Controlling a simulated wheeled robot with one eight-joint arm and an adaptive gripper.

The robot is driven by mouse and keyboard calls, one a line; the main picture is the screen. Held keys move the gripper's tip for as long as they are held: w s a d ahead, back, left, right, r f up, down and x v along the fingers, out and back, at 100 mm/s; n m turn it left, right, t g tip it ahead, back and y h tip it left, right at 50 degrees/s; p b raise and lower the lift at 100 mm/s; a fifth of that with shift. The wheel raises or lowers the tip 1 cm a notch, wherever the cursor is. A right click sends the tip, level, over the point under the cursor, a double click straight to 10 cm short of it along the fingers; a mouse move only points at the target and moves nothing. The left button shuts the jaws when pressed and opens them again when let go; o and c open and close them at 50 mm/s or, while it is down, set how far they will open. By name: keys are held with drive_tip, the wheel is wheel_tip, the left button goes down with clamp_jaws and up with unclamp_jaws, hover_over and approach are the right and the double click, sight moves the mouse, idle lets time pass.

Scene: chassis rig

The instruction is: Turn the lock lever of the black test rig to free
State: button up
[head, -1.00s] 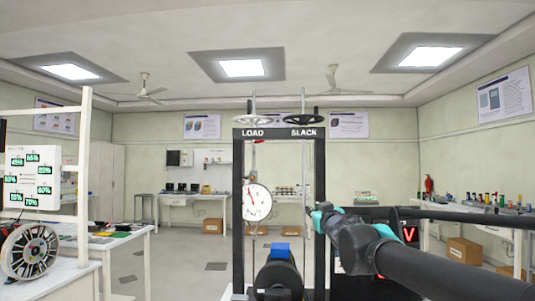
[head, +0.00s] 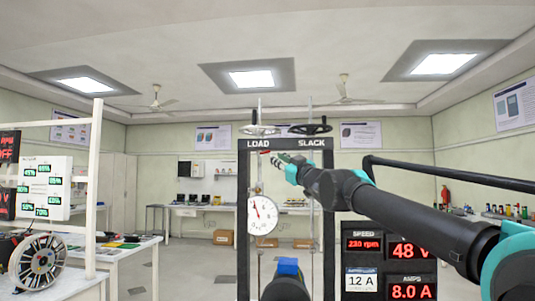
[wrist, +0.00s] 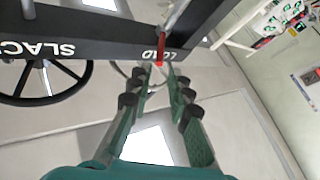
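The black test rig (head: 243,200) stands ahead in the head view, its top beam marked LOAD and SLACK. A small red lever (wrist: 160,49) juts from the beam beside the LOAD label in the wrist view. It also shows as a small red bit under LOAD in the head view (head: 265,152). My gripper (wrist: 158,75) is open, its two green fingers apart with nothing between them. The lever is just beyond the fingertips, about in line with the gap. In the head view my gripper (head: 278,158) is just below the beam. I cannot tell whether it touches the lever.
A round dial gauge (head: 264,214) hangs on the rig's left side. A blue-topped black drum (head: 287,285) is below. Lit red displays (head: 409,250) stand right of the rig.

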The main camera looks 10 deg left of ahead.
sight(267, 152)
drive_tip(key=x, duration=0.8)
drive_tip(key=shift+w+a+r, duration=0.1)
drive_tip(key=shift+w+a, duration=0.05)
drive_tip(key=shift+w, duration=0.1)
clamp_jaws()
